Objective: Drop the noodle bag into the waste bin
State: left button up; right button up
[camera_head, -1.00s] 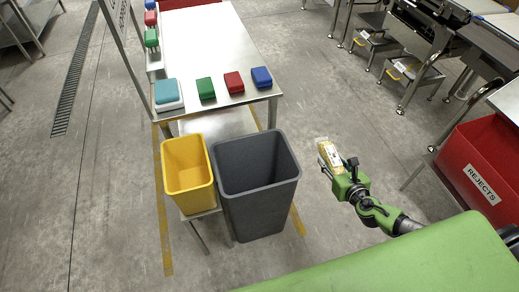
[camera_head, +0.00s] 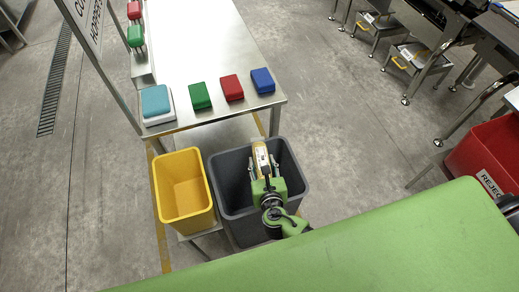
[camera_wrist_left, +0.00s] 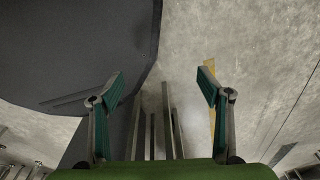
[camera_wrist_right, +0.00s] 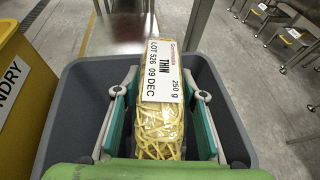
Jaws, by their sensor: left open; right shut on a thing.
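The noodle bag (camera_wrist_right: 160,125) is a clear pack of yellow noodles with a white label. My right gripper (camera_head: 265,175) is shut on it and holds it over the opening of the grey bin (camera_head: 232,210). In the right wrist view the bag sits between the two fingers (camera_wrist_right: 160,115), with the grey bin's rim (camera_wrist_right: 62,100) around them. The head view also shows the bag (camera_head: 261,158). My left gripper (camera_wrist_left: 160,85) shows only in the left wrist view, open and empty, with a large dark surface at upper left.
A yellow bin (camera_head: 183,190) marked with lettering ending in "NDRY" stands left of the grey one. Behind them is a steel table (camera_head: 200,50) with green, red and blue blocks and a teal-topped item (camera_head: 157,103). A red rejects bin (camera_head: 485,150) stands at right.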

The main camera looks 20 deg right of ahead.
jog(key=shift+a+f, duration=0.1)
jog(key=f+b, duration=0.1)
jog(key=b, duration=0.1)
jog(key=f+b, duration=0.2)
jog(key=shift+s, duration=0.35)
notch_tip(320, 180, down, 2)
jog(key=shift+w+f+b, duration=0.1)
jog(key=shift+f+b, duration=0.05)
jog(key=shift+b, duration=1)
jog(key=o, duration=1)
jog(key=shift+c, duration=0.2)
jog(key=o, duration=0.4)
pick_arm(q)
jog(key=s+f, duration=0.3)
jog(key=f, duration=0.3)
jog(key=shift+s+a+f, duration=0.25)
pick_arm(e)
jog(key=shift+o, duration=0.2)
jog(key=v, duration=1.2)
